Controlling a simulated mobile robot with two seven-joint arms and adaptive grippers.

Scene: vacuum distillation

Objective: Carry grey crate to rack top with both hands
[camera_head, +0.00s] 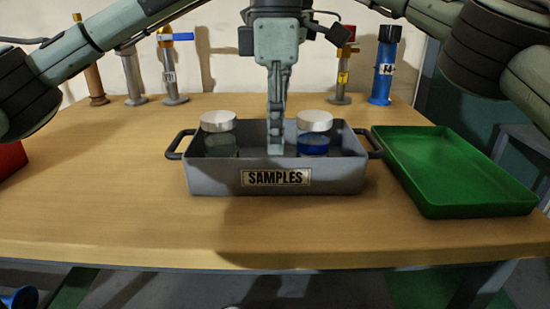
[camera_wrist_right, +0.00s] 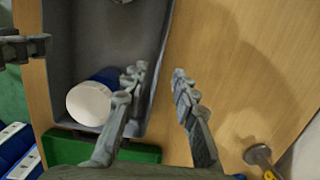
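The grey crate (camera_head: 222,178), labelled SAMPLES, stands level on the table. No rack top is identifiable.
A green tray (camera_head: 450,165) lies close to the crate's right handle. Several stands and a blue cylinder (camera_head: 384,75) line the back of the table. A red object (camera_head: 10,158) sits at the left edge. The table's front strip is clear.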

